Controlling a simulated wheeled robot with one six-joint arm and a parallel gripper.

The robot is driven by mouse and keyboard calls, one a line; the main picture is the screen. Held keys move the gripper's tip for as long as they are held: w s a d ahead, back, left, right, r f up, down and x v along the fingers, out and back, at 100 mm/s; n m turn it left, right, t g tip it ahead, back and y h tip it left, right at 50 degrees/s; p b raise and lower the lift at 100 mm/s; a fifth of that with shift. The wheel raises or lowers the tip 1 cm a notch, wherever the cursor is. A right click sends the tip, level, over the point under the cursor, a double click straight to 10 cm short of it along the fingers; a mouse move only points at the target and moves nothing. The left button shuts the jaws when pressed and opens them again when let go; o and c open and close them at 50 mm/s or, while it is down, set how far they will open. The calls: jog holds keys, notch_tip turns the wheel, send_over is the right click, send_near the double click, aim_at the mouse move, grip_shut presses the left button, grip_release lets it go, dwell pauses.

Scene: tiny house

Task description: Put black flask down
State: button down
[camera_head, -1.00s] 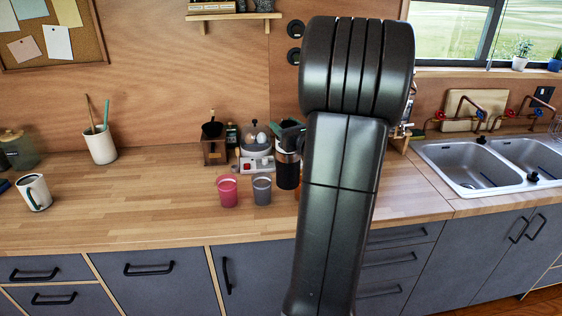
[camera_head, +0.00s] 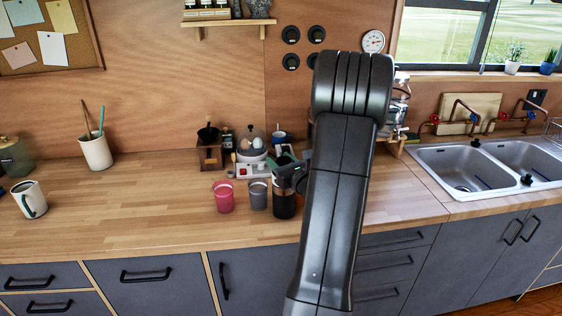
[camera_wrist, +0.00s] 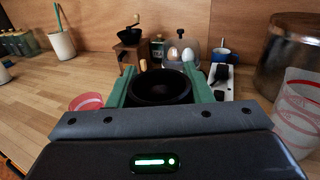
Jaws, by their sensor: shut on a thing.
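The black flask (camera_head: 284,202) is upright at the counter, right of the grey cup (camera_head: 258,194) in the head view. My gripper (camera_wrist: 163,88) is shut on it, with a green finger on each side of its round dark opening (camera_wrist: 162,87) in the wrist view. In the head view my gripper (camera_head: 291,163) is partly hidden by my arm. The flask's base appears at the wooden counter's (camera_head: 130,215) level, but I cannot tell whether it touches.
A pink cup (camera_head: 223,197) stands left of the grey cup. An egg cooker (camera_head: 250,155) and a coffee grinder (camera_head: 209,150) stand behind. A clear measuring cup (camera_wrist: 298,115) is close on the right in the wrist view. The left counter has free room.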

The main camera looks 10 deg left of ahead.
jog(key=shift+f, duration=0.1)
jog(key=c, duration=0.7)
grip_release()
